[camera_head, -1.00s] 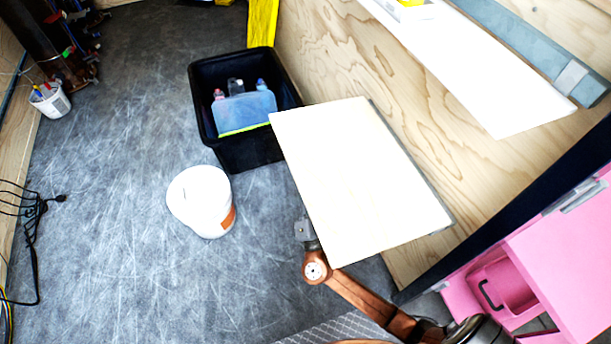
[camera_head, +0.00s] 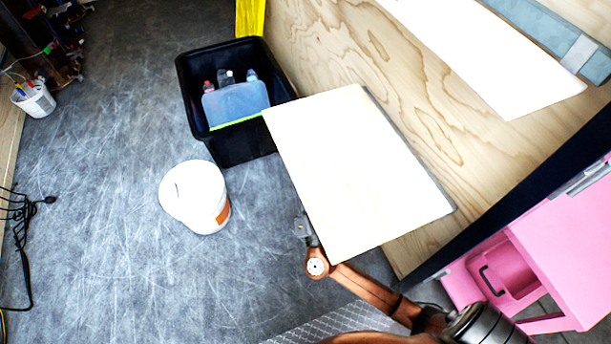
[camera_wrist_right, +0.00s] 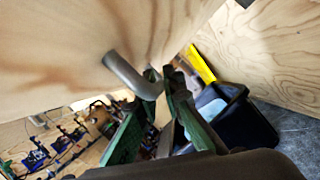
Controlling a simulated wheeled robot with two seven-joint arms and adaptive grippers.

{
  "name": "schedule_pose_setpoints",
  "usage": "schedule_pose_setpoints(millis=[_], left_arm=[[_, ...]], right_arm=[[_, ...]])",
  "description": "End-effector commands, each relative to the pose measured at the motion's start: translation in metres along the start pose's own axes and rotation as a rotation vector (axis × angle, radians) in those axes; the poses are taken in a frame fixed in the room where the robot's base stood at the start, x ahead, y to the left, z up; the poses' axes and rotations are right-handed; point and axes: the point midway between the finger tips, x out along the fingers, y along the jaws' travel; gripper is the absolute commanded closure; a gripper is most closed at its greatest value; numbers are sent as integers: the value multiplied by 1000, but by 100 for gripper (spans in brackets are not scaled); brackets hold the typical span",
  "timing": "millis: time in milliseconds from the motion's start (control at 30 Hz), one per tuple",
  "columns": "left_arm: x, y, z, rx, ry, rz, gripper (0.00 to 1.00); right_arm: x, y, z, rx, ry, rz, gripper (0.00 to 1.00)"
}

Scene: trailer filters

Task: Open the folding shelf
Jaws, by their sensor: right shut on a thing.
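The folding shelf (camera_head: 355,170) is a pale wooden panel standing out from the plywood wall, its top face bright in the head view. In the right wrist view its underside (camera_wrist_right: 60,50) fills the upper left, with a bent grey metal handle (camera_wrist_right: 125,72) on it. My right gripper (camera_wrist_right: 163,80) has its green fingers closed at the end of this handle. In the head view my copper right arm reaches under the shelf's near edge, and the fingers are hidden below the panel. My left gripper is not in view.
A black bin (camera_head: 185,95) with bottles stands at the shelf's far left corner. A white bucket (camera_head: 197,196) is on the floor left of the shelf. A white upper shelf (camera_head: 485,50) is on the wall, and a pink cabinet (camera_head: 560,250) is at right. Floor at left is mostly clear.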

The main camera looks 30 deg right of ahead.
Motion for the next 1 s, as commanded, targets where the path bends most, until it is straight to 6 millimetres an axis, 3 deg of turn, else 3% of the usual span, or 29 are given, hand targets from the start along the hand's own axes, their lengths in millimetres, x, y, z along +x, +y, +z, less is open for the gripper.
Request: schedule_pose_setpoints(millis=[133, 633, 767, 1000], left_arm=[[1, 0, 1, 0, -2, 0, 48], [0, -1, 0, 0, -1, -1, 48], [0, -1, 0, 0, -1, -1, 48], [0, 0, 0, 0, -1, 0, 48]], right_arm=[[-3, -6, -5, -4, 11, -8, 84], [-9, -3, -4, -2, 8, -4, 84], [-28, -4, -4, -3, 11, -6, 84], [-79, -3, -3, -2, 10, -6, 84]])
